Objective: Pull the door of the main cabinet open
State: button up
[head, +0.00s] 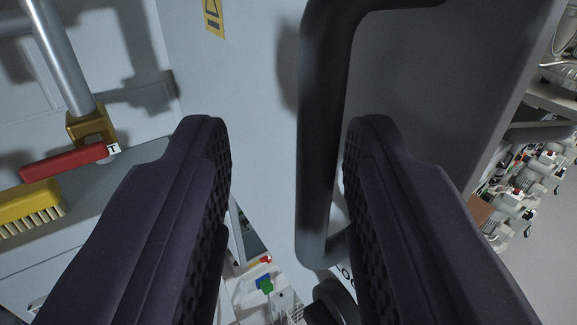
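The dark, bar-shaped handle (322,130) is in the middle of the head view, with its ends bent to the right. Behind it is the pale grey cabinet door (245,85), and a darker grey face (430,85) continues on the right. My gripper (287,122) is open, its two dark fingers on either side of the handle bar. A wide gap shows between the left finger and the bar; the right finger is much closer to it. I cannot tell whether the right finger touches it, or whether the door is ajar.
At left are a metal rod (62,55) with a brass-coloured end, a red part (68,162) and a yellow brush (28,205). Small coloured items (265,284) show below, between the fingers. Cluttered equipment (520,190) stands at right beside bare grey floor (540,270).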

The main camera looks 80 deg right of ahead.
jog(key=b+v, duration=0.1)
jog(key=v, duration=0.6)
jog(key=shift+b, duration=0.3)
jog(key=shift+a, duration=0.15)
jog(key=w+a+r+n+t+y+b, duration=0.1)
jog(key=w+r+n+t+y+b, duration=0.3)
jog(key=w+t+b, duration=0.55)
jog(key=s+a+r+n+t+y+b, duration=0.35)
jog(key=t+y+b, duration=0.35)
jog(key=b, duration=0.4)
jog(key=s+f+n+g+y+b, duration=0.2)
jog(key=s+f+n+y+b, duration=0.1)
jog(key=s+b, duration=0.6)
jog(key=s+f+n+g+y+b, duration=0.3)
jog(key=s+f+n+b, duration=0.2)
jog(key=s+f+b, duration=0.3)
jog(key=s+d+b, duration=0.1)
jog(key=s, duration=0.3)
